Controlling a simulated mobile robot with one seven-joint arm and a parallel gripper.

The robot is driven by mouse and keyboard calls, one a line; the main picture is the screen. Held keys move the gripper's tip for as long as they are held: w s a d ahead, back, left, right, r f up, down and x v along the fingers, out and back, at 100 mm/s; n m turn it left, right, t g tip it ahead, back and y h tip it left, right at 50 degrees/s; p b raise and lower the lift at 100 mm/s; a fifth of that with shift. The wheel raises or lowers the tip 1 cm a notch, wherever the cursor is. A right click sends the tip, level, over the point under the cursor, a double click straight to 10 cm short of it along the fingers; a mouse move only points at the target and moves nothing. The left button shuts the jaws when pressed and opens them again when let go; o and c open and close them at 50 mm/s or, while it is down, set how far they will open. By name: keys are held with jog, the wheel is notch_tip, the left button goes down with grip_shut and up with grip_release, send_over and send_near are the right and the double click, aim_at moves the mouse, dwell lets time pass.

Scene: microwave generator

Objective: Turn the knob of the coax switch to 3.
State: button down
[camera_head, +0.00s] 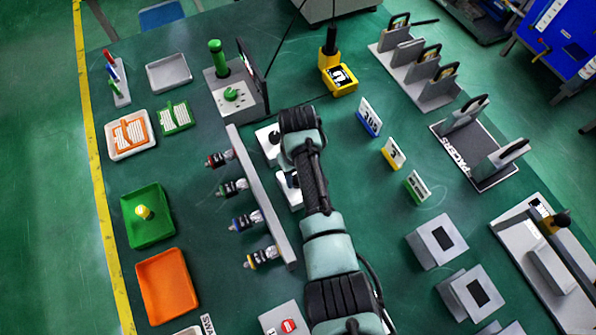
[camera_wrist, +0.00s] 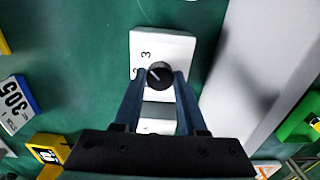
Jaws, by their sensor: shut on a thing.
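The coax switch is a white plate (camera_wrist: 176,43) with a round black knob (camera_wrist: 160,75) in the wrist view. A printed 3 shows above and left of the knob, and another partly covered digit, seemingly a 2, lies to its left. A pale line on the knob points to the upper left; its exact setting is hard to read. My gripper (camera_wrist: 161,74) is shut on the knob, one blue finger on each side.
A long grey wall panel (camera_head: 262,195) with several connectors stands close to the switch; it also shows in the wrist view (camera_wrist: 238,75). A 305 sign (camera_wrist: 17,103) and a yellow device (camera_head: 338,80) stand nearby. Green tabletop is clear beside the switch, opposite the panel.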

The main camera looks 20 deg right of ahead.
jog(key=shift+m, duration=0.6)
jog(key=shift+c, duration=2.3)
grip_release()
notch_tip(320, 180, up, 13)
